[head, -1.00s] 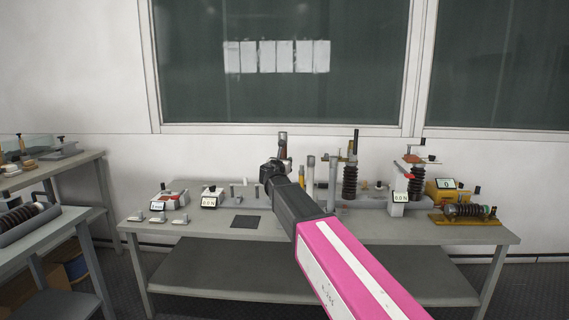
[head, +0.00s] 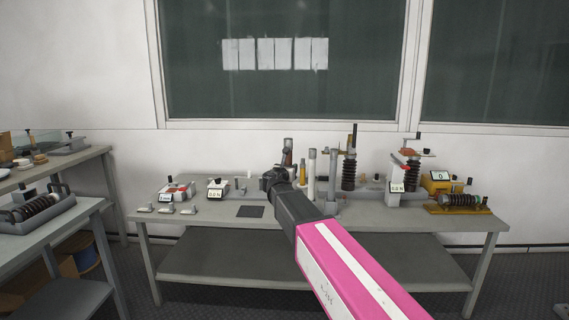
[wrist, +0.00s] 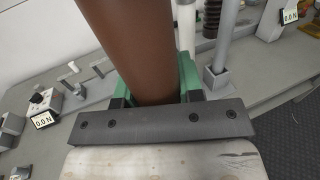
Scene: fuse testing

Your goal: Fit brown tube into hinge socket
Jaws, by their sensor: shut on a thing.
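A thick brown tube (wrist: 135,45) fills the upper middle of the wrist view. My gripper (wrist: 155,95) is shut around it with green-lined fingers, and the tube points up and away from the dark gripper bar. In the head view, my gripper (head: 287,172) is above the left-middle of the main table, and a short brown length of the tube (head: 288,157) shows above it. I cannot tell the hinge socket for sure. A dark ribbed insulator stand (head: 349,170) with metal fittings on top stands right of my gripper.
Upright grey and white posts (head: 311,175) stand close to the right of my gripper. Force meters (head: 217,188) and small blocks are on the table's left part. A yellow-based ribbed part (head: 458,205) is at the right. The table's front strip is mostly clear.

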